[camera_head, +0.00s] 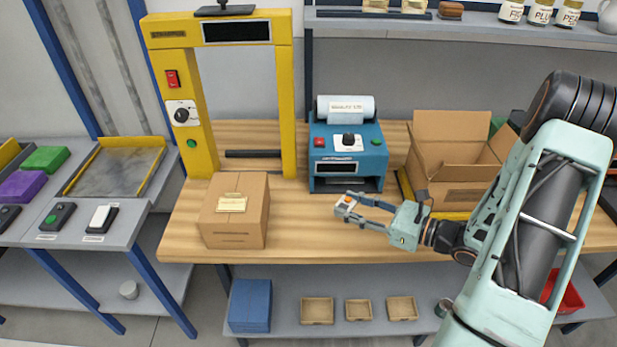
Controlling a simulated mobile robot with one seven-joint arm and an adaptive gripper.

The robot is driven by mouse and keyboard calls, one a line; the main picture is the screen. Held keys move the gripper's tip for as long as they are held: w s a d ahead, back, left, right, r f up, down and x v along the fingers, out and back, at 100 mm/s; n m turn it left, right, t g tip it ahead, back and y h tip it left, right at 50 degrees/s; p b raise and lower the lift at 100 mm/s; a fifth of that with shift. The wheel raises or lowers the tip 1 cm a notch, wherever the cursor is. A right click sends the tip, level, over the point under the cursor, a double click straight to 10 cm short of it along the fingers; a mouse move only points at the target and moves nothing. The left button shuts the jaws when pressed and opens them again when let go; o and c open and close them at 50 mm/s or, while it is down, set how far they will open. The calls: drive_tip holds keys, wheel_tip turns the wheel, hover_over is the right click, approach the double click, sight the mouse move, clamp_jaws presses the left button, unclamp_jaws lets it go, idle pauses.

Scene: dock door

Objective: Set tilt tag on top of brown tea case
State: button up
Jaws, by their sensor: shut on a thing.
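The brown tea case (222,228) appears to be the closed brown carton with a pale label on the wooden bench, left of centre, in front of the yellow frame. My gripper (349,206) reaches in from the right, over the bench in front of the blue machine and to the right of the carton, apart from it. It is shut on a small pale piece with an orange spot, apparently the tilt tag (346,201). The tag is partly hidden by the fingers, and its markings are too small to read.
A yellow frame (203,120) stands behind the carton. A blue machine (347,160) with a paper roll stands behind my gripper. An open cardboard box (447,172) is at the right. Bare bench lies between carton and gripper. A grey side table (75,245) stands left.

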drive_tip(key=shift+a, duration=0.2)
drive_tip(key=shift+s+r+p, duration=0.1)
drive_tip(key=shift+r+p, duration=0.05)
drive_tip(key=shift+p, duration=0.25)
drive_tip(key=shift+a+r+g+p, duration=0.2)
drive_tip(key=shift+r+g+p, duration=0.1)
drive_tip(key=shift+r+p, duration=0.05)
drive_tip(key=shift+r, duration=0.15)
drive_tip(key=shift+r, duration=0.15)
